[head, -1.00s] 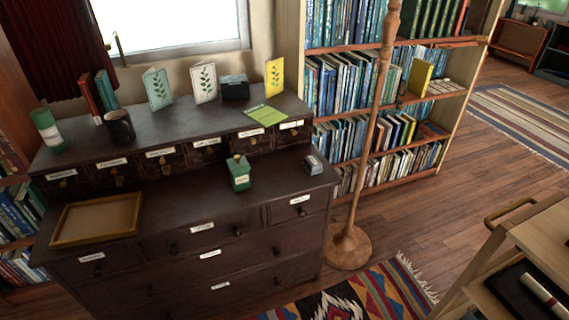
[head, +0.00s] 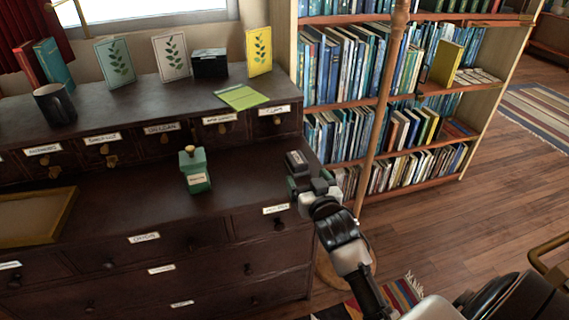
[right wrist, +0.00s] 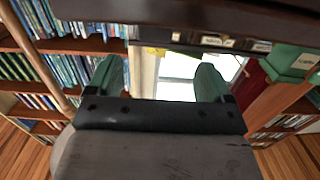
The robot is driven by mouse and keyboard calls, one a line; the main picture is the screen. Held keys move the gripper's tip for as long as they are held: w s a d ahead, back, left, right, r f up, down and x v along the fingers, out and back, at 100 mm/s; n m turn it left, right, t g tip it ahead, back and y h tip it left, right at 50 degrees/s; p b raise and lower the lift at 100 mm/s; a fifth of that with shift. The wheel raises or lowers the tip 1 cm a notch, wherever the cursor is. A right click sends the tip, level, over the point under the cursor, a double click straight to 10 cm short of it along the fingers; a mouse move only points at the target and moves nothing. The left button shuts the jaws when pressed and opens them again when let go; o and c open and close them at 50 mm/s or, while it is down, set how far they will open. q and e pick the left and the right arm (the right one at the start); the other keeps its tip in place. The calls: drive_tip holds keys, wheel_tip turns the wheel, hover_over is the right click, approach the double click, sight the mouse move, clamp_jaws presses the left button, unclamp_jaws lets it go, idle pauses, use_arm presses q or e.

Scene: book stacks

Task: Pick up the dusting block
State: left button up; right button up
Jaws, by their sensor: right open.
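The likely dusting block (head: 296,158) is a small block with a dark top on the lower top of the dark dresser (head: 235,200), near its right end. My right gripper (head: 305,180) is just in front of the block in the head view and partly hides it. Whether they touch I cannot tell. In the right wrist view the green fingers of this gripper (right wrist: 160,75) are wide apart with nothing held between them. I cannot make out the block in that view. My left gripper is not in view.
A green labelled tin (head: 195,170) stands left of the block, with bare dresser top between. A shallow wooden tray (head: 35,218) lies farther left. The raised back shelf holds a dark mug (head: 54,104), cards and a black box (head: 210,64). A wooden pole (head: 384,110) stands to the right.

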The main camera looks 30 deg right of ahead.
approach(293, 152)
drive_tip(key=shift+w+f+b, duration=0.25)
drive_tip(key=shift+w+b, duration=0.05)
drive_tip(key=shift+w, duration=0.75)
drive_tip(key=shift+d+b+x, duration=0.2)
drive_tip(key=shift+b+x, duration=0.1)
drive_tip(key=shift+x, duration=1.05)
drive_tip(key=shift+d+b+x, duration=0.15)
drive_tip(key=shift+b+x, duration=0.1)
drive_tip(key=shift+x, duration=1.15)
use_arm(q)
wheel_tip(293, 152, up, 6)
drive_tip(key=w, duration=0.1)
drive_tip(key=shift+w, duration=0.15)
use_arm(e)
drive_tip(key=shift+s+f, duration=0.1)
drive_tip(key=shift+f, duration=0.05)
drive_tip(key=shift+c, duration=0.2)
drive_tip(key=c, duration=1)
